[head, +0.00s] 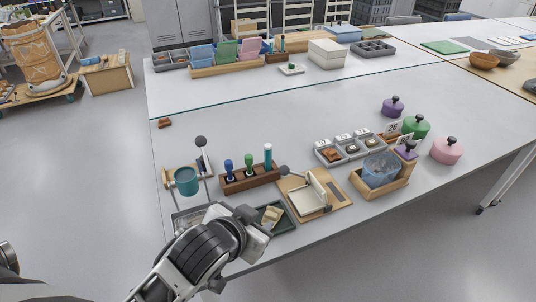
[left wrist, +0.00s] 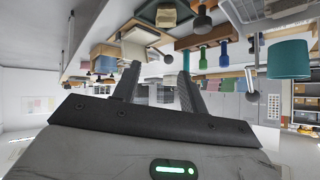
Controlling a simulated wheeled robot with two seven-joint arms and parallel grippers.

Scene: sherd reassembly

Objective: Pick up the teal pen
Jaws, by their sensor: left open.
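The teal pen (head: 267,157) stands upright at the right end of a dark wooden block (head: 251,180), with a pale top. Beside it in the block are a green-handled piece (head: 249,163) and a blue-handled piece (head: 228,168). My left gripper (head: 250,216) is on the near side of the block, apart from the pen; its fingertips are hard to make out in the head view. The left wrist view is upside down. There my left gripper (left wrist: 157,82) is open with nothing held between the fingers, and the teal pen (left wrist: 186,61) shows beyond the right finger. My right gripper is not in view.
A teal mug (head: 186,182) hangs at a stand left of the block. A dark green tray (head: 284,222), a wooden board with a white press (head: 308,199) and a glass bowl (head: 380,170) in a wooden holder stand nearby.

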